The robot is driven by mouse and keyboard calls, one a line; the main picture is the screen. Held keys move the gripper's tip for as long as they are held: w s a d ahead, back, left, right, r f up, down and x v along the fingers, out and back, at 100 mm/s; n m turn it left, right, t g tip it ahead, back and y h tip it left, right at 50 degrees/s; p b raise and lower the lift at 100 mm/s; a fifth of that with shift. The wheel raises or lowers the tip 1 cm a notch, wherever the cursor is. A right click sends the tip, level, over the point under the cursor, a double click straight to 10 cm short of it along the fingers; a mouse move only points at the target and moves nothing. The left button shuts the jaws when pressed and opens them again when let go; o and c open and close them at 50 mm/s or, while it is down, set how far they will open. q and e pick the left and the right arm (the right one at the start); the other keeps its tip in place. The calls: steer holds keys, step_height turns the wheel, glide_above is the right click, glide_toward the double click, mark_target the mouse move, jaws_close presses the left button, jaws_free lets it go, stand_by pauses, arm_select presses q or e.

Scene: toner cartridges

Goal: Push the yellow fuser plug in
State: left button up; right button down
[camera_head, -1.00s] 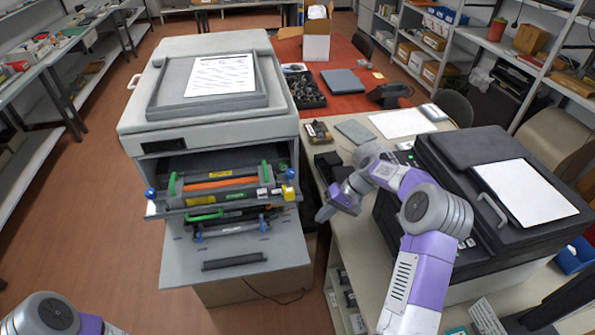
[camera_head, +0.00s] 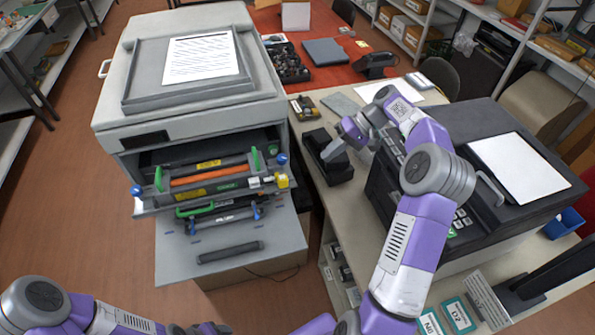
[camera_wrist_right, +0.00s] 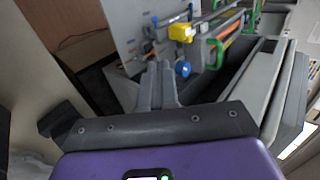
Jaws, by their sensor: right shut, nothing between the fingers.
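The yellow fuser plug (camera_head: 282,181) sits at the right end of the fuser drawer in the open front of the large grey printer (camera_head: 200,115). It also shows in the right wrist view (camera_wrist_right: 181,32), beyond my fingers, with a blue knob (camera_wrist_right: 183,69) in front of it. How deep the plug sits cannot be told. My right gripper (camera_head: 332,155) is shut and empty, to the right of the plug and apart from it. Its closed fingers (camera_wrist_right: 158,85) also show in the wrist view. My left arm enters at the bottom left; its gripper cannot be made out.
The printer's front door (camera_head: 232,238) hangs open below the drawer. A black open box (camera_head: 334,172) stands on the right table by my right gripper. A black printer (camera_head: 470,190) stands beside my right arm. The floor (camera_head: 75,200) at left is clear.

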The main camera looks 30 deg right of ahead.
mark_target(282, 177)
steer(key=w+a+f, duration=0.2)
steer(key=a+f, duration=0.3)
steer(key=a, duration=0.4)
steer(key=shift+w+a, duration=0.15)
steer(key=shift+a, duration=0.05)
steer(key=shift+f, duration=0.1)
steer(key=a, duration=0.2)
steer(key=w+a, duration=0.1)
steer(key=a, duration=0.1)
steer(key=shift+b, duration=0.3)
steer(key=shift+s+d, duration=0.1)
